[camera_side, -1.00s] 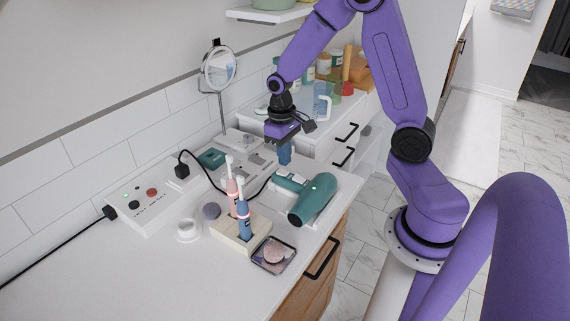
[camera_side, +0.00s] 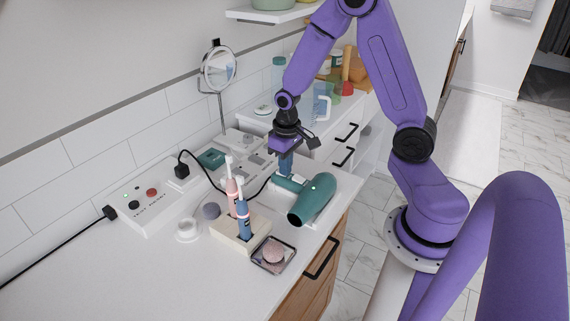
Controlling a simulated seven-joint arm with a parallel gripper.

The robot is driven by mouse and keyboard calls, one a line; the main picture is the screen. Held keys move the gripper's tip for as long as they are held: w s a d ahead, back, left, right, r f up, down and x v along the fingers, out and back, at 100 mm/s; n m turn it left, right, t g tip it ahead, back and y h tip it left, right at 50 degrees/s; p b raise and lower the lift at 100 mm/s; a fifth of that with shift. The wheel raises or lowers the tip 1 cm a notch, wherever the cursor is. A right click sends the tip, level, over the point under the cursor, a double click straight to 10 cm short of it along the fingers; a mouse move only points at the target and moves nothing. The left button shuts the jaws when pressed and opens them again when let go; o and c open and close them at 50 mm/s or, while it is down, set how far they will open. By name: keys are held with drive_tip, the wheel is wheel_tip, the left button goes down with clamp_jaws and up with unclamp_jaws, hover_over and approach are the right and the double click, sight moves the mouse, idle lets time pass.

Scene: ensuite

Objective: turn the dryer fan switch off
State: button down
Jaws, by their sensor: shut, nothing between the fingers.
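The teal hair dryer (camera_side: 314,200) lies on its side on the white counter, with its handle pointing back and to the left. A small light spot shows on its body. The dryer's fan switch is too small or hidden to make out. My gripper (camera_side: 285,172) points down at the far end of the dryer's handle, with its blue fingertips shut and empty. From this view I cannot tell whether the fingertips touch the handle or hover just over it.
A soap dish (camera_side: 274,254) is near the counter edge. A black cord runs to a white outlet box (camera_side: 150,203). The front left counter is clear.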

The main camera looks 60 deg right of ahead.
drive_tip(key=shift+s+f+t, duration=0.35)
drive_tip(key=shift+f+t, duration=0.05)
drive_tip(key=shift+f, duration=0.05)
drive_tip(key=shift+w, duration=0.1)
drive_tip(key=shift+w+d, duration=0.1)
drive_tip(key=shift+w+r, duration=0.2)
drive_tip(key=shift+w, duration=0.65)
drive_tip(key=shift+r, duration=0.55)
wheel_tip(320, 180, up, 13)
drive_tip(key=s, duration=0.2)
drive_tip(key=shift+s+r, duration=0.15)
drive_tip(key=shift+s, duration=0.05)
